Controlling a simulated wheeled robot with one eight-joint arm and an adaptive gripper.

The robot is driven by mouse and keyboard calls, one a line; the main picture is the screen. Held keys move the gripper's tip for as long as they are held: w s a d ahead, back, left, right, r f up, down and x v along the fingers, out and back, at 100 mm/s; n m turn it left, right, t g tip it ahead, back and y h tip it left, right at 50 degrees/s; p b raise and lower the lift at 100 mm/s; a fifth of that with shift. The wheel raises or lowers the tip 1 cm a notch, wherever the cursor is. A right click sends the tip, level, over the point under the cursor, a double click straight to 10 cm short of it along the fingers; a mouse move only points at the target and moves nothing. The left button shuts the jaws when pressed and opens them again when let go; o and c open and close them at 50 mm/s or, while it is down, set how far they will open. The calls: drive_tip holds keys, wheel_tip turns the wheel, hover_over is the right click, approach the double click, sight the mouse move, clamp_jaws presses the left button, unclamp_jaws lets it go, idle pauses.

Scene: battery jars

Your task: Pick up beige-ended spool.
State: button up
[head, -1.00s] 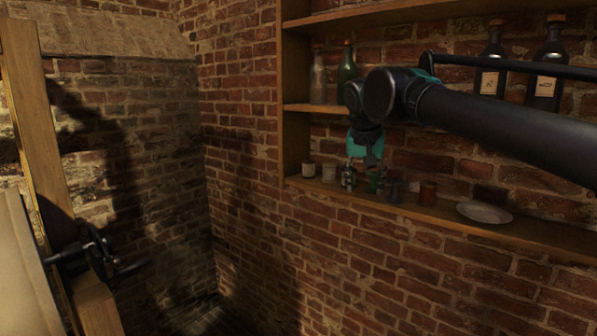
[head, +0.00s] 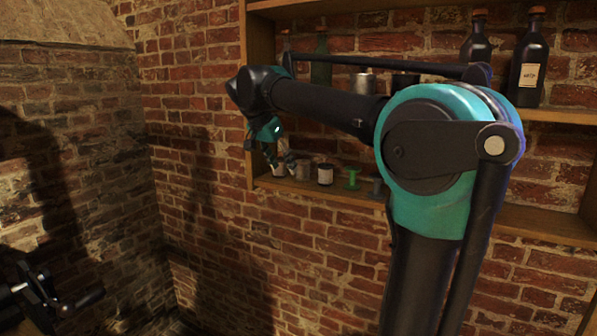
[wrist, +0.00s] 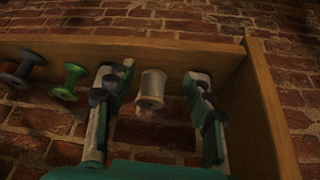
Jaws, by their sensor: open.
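A spool with grey-white thread and pale beige ends (wrist: 150,90) stands between the two fingers of my gripper (wrist: 155,95) in the wrist view, with a gap on both sides. My gripper is open and empty. In the head view my gripper (head: 281,160) is at the left end of the lower shelf, in front of the leftmost spools. A pale spool (head: 279,171) and a greyish one (head: 302,171) stand there, partly covered by the fingers. I cannot tell for sure which of these is between the fingers.
The wooden side wall (wrist: 268,110) is close to the right finger in the wrist view. Dark bottles (head: 528,60) stand above.

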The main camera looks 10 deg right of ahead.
sight(302, 170)
drive_tip(key=w+d, duration=0.4)
drive_tip(key=shift+d, duration=0.3)
drive_tip(key=shift+d+x, duration=0.2)
drive_tip(key=shift+x, duration=2.5)
drive_tip(key=shift+w+r, duration=0.15)
drive_tip(key=shift+w, duration=0.05)
drive_tip(key=c, duration=0.8)
drive_tip(key=shift+a, duration=0.1)
